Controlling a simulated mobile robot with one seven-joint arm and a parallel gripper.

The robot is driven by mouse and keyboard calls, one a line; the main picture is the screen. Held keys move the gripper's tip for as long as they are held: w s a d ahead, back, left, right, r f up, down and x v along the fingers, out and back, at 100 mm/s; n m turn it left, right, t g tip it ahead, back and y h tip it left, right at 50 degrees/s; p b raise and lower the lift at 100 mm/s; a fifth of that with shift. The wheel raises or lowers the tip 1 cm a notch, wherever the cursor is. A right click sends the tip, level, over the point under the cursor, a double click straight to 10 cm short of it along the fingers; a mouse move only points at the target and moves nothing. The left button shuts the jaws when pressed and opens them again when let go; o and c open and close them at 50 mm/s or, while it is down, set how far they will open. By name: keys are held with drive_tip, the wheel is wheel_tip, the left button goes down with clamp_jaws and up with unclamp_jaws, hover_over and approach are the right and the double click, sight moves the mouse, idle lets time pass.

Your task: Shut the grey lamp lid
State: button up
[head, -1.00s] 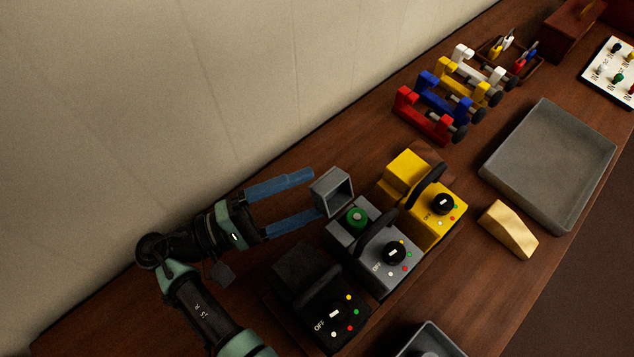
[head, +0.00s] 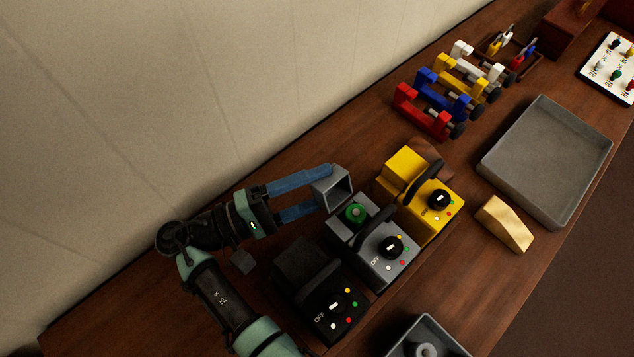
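The grey lamp (head: 385,268) is a box with a green dome (head: 355,214), a black handle and a black knob by the word OFF. Its grey lid (head: 320,192), a hollow square box, stands tipped up behind the dome, its opening facing away from my gripper. The dome is uncovered. My gripper (head: 322,189) reaches in from the left with two blue fingers. They are apart, at the back and sides of the lid. The lower fingertip is partly hidden, and I cannot tell whether they press on the lid.
A yellow lamp (head: 432,222) stands close on the right, and a black lamp (head: 312,270) close at the near left. A red clamp-like thing (head: 425,122) and others stand farther back. A grey tray (head: 548,150) and a tan wedge (head: 505,222) lie at the right. The wall runs behind.

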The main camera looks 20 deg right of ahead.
sight(338, 213)
drive_tip(key=c, duration=0.7)
drive_tip(key=shift+r+m, duration=0.1)
drive_tip(key=shift+m, duration=0.2)
drive_tip(key=m, duration=0.1)
drive_tip(key=r+m+y, duration=0.1)
drive_tip(key=shift+s+d+m+p, duration=0.1)
drive_tip(key=shift+s+m+p, duration=0.2)
drive_tip(key=shift+p, duration=0.05)
drive_tip(key=m+y, duration=0.1)
drive_tip(key=s+r+m, duration=0.1)
drive_tip(key=m, duration=0.1)
drive_tip(key=shift+d+y, duration=0.15)
drive_tip(key=shift+y, duration=0.25)
drive_tip(key=shift+s+d+r+m+t+y+b, duration=0.15)
drive_tip(key=shift+s+m+t+y, duration=0.3)
drive_tip(key=shift+m, duration=0.65)
drive_tip(key=shift+s+d+m+t+y+b, duration=0.25)
drive_tip(key=shift+s+m+t+y, duration=0.2)
drive_tip(key=shift+m, duration=0.65)
drive_tip(key=shift+s+d+r+m+t+y+b, duration=0.2)
drive_tip(key=shift+s+m+t+y, duration=0.25)
drive_tip(key=shift+m, duration=0.65)
